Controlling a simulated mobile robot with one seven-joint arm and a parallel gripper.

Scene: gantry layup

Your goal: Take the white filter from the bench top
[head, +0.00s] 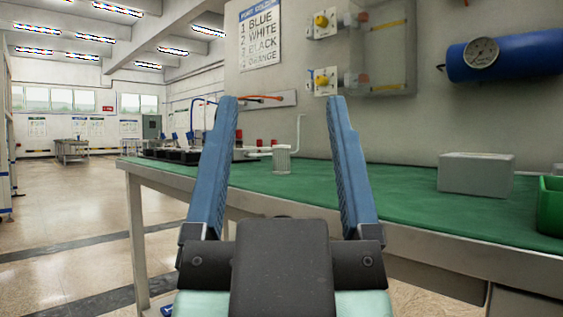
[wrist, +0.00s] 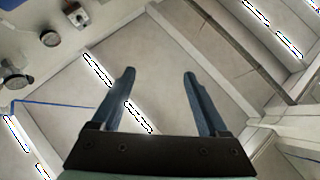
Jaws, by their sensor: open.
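A small white ribbed cylinder, which looks like the white filter (head: 282,160), stands upright on the green bench top (head: 400,190). In the head view it shows in the gap between my fingers, beyond them and lower than their tips. My gripper (head: 282,101) has two long blue fingers pointing up, spread wide with nothing between them. It is in front of the bench and apart from the filter. In the wrist view the open gripper (wrist: 158,74) shows against the ceiling, and the filter is not seen there.
A grey box (head: 476,174) and a green bin (head: 550,206) stand on the bench at right. Dark trays with red-topped items (head: 185,155) lie left of the filter. A blue tank (head: 510,52) and yellow-knobbed valves (head: 322,80) are on the wall. Floor at left is open.

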